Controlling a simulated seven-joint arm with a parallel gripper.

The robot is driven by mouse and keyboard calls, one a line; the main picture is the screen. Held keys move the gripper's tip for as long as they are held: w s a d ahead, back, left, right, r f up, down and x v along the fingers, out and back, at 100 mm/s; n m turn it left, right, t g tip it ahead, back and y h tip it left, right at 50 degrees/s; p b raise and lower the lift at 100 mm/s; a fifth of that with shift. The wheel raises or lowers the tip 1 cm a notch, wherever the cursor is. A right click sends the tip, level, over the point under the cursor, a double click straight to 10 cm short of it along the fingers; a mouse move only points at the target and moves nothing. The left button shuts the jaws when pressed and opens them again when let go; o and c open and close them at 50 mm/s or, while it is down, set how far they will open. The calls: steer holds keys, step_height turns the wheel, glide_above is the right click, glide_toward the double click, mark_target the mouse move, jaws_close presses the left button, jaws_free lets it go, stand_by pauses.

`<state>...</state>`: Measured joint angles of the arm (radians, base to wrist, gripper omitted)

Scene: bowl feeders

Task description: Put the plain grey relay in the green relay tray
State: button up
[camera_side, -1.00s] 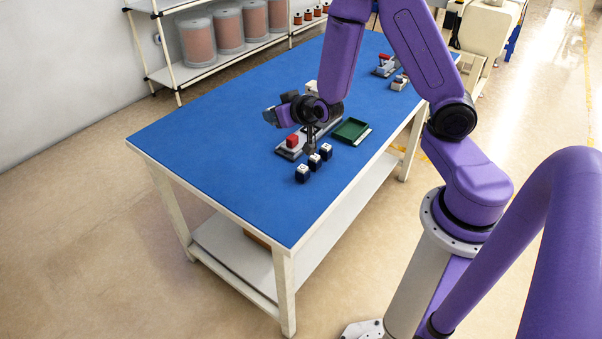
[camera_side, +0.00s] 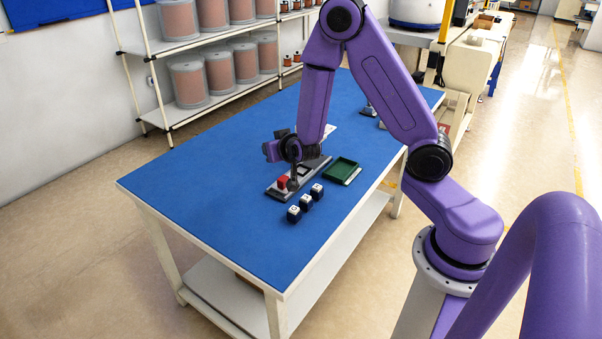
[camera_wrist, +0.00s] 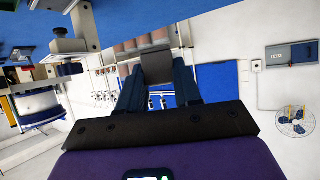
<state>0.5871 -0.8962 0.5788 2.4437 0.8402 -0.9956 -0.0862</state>
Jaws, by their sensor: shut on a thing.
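In the wrist view my gripper (camera_wrist: 157,74) is shut on a plain dark grey block (camera_wrist: 158,64), which fits the plain grey relay. It sits between the two dark fingertips. The held block cannot be made out clearly there. The green tray lies flat and looks empty, with a pale strip along its right edge.
A red block (camera_side: 283,182) sits on a grey base plate (camera_side: 276,194) beside my gripper. Three dark blue blocks with white tops (camera_side: 305,201) stand in a row in front. Small items lie at the table's far end. The left part of the table (camera_side: 190,185) is clear.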

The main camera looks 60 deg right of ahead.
steer(key=s+d+f+m+g+h, duration=0.2)
steer(key=s+d+m+g+h, duration=0.4)
steer(key=s+d+m+g, duration=0.3)
steer(key=m+g, duration=0.2)
steer(key=m, duration=0.1)
steer(key=shift+s+d+f+h, duration=0.25)
steer(key=shift+s+d+h, duration=0.05)
steer(key=shift+s, duration=0.1)
glide_above(299, 173)
steer(key=f, duration=0.9)
steer(key=shift+d+f, duration=0.1)
steer(key=shift+d, duration=0.2)
steer(key=shift+w+d+f, duration=0.1)
steer(key=shift+w+f, duration=0.05)
steer(key=shift+f, duration=0.7)
steer(key=shift+w+f, duration=0.15)
steer(key=shift+f, duration=0.7)
